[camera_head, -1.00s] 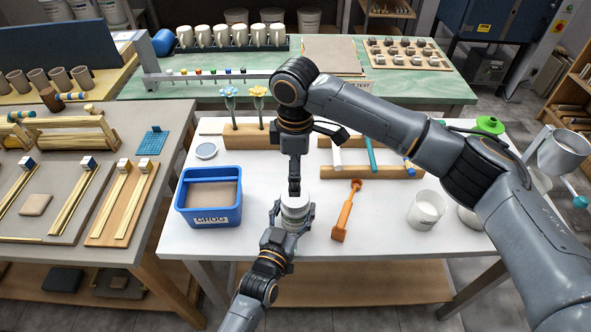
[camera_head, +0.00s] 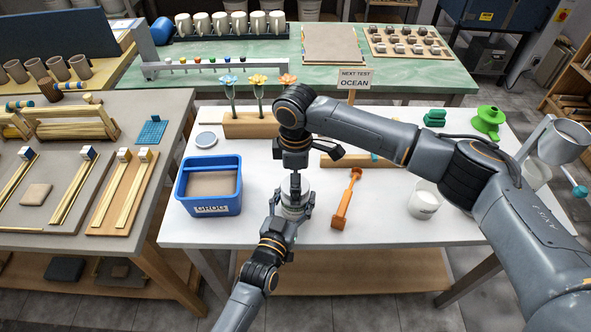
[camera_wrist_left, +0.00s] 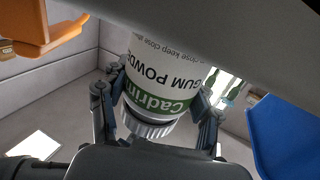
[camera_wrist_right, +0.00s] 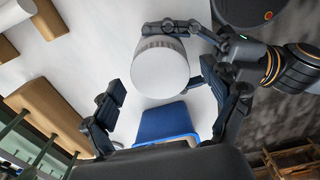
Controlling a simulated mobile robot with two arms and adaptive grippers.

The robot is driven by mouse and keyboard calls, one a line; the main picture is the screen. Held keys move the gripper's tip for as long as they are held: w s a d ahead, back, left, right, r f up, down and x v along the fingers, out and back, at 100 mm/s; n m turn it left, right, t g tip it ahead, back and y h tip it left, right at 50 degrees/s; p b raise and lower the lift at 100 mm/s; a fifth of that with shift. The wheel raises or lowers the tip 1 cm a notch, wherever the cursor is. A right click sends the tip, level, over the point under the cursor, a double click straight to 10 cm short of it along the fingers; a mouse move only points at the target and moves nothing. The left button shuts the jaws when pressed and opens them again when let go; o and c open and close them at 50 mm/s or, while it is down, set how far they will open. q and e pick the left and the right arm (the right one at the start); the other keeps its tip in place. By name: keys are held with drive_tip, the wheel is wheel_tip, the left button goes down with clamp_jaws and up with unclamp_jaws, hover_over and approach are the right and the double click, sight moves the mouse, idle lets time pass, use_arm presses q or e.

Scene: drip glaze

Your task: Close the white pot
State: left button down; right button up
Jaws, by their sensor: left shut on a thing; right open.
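The white pot (camera_wrist_left: 165,75), with a green-banded gum powder label, stands on the white table. It shows upside down in the left wrist view. A pale ridged lid (camera_wrist_right: 160,72) covers its top; I cannot tell how tightly it sits. My left gripper (camera_wrist_left: 155,115) is shut around the pot near the lid. My right gripper (camera_wrist_right: 165,110) is open above the pot, its fingers apart and not touching the lid. In the head view the pot (camera_head: 294,210) is partly hidden by both grippers (camera_head: 293,205) (camera_head: 295,183).
A blue grog box (camera_head: 208,209) stands left of the pot, an orange tool (camera_head: 346,198) right of it. A grey disc (camera_head: 206,140) lies behind the box. A white tub (camera_head: 424,201) stands further right. A wooden flower block (camera_head: 250,125) is at the back.

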drive_tip(key=shift+f, duration=0.25)
drive_tip(key=c, duration=1.2)
drive_tip(key=o, duration=1.4)
drive_tip(key=shift+r, duration=0.1)
use_arm(q)
drive_tip(key=shift+c, duration=1.1)
unclamp_jaws()
use_arm(e)
wheel_tip(320, 180, up, 12)
drive_tip(key=shift+f, duration=0.1)
